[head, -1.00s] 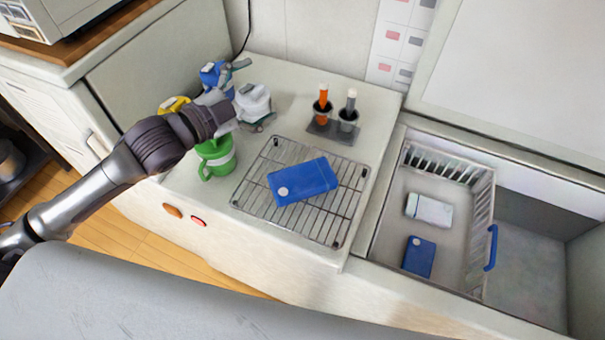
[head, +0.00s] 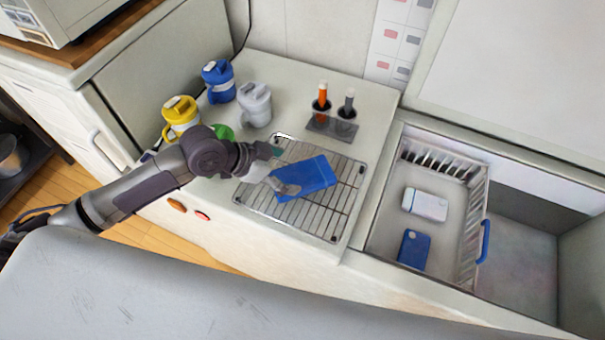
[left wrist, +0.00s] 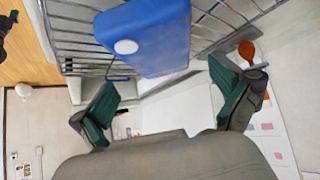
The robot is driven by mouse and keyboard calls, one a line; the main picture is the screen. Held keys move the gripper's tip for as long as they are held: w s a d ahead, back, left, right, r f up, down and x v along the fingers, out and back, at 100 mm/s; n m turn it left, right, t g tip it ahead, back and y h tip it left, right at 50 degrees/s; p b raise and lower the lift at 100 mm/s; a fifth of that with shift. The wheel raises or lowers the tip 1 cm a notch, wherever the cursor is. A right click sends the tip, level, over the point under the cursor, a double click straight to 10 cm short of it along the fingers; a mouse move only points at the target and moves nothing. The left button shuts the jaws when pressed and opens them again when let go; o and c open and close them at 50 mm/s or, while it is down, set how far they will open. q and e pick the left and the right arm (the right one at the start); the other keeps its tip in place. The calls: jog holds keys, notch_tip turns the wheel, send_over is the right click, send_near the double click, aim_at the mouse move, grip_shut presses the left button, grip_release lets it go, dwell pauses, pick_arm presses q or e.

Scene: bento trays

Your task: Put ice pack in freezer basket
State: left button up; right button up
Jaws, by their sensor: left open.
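A blue ice pack (head: 314,178) lies flat on the wire rack (head: 262,203) on the counter. It also shows at the top of the left wrist view (left wrist: 150,38). My left gripper (head: 279,169) is open at the pack's left end. In the left wrist view my fingers (left wrist: 168,104) are spread wide, with the pack ahead of them and nothing held. The freezer basket (head: 473,230), white with slatted walls and a blue handle, stands at the right. It holds a white pack (head: 426,204) and a blue pack (head: 414,249). My right gripper is not in view.
Blue (head: 218,82), white (head: 255,104) and yellow (head: 181,117) mugs stand at the back left. A green mug (head: 222,133) is partly hidden behind my left arm. A holder (head: 332,127) with two tubes stands behind the rack. Open space lies right of the basket.

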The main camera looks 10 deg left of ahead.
aim_at(302, 175)
pick_arm(q)
jog(key=shift+w+d+f, duration=0.2)
jog(key=shift+d+f, duration=0.1)
jog(key=shift+d, duration=0.05)
jog(key=p+x, duration=0.2)
jog(key=x, duration=0.2)
jog(key=shift+w+d+f, duration=0.1)
jog(key=shift+d+f, duration=0.1)
jog(key=shift+f, duration=0.15)
jog(key=c, duration=1.1)
jog(key=shift+c, duration=1)
jog(key=shift+r, duration=0.1)
